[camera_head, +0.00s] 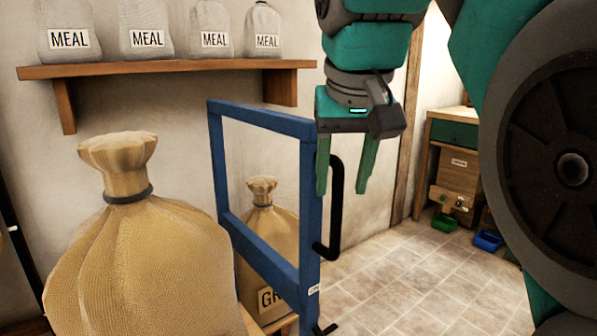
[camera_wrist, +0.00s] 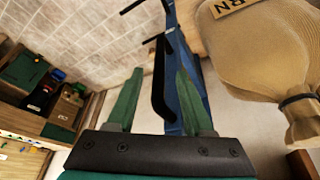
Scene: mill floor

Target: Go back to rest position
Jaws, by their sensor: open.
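My gripper (camera_head: 341,190) hangs fingers-down at the upper middle of the head view, open and holding nothing. Its two green fingers also show in the wrist view (camera_wrist: 160,75). A black bar handle (camera_head: 334,215) on a blue open-frame gate (camera_head: 262,120) lies between the two fingers in both views. In the wrist view the handle (camera_wrist: 158,85) shows gaps to the fingers; how deep it sits between them I cannot tell. The blue gate (camera_wrist: 190,100) runs close behind the right finger in that view.
A large tan sack (camera_head: 145,260) fills the left foreground. Another sack (camera_head: 268,230) stands behind the gate. A shelf (camera_head: 170,68) above holds several meal sacks. Tiled floor (camera_head: 400,285) lies open to the right, with a wooden cabinet (camera_head: 455,165), a green bin (camera_head: 445,222) and a blue bin (camera_head: 487,241).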

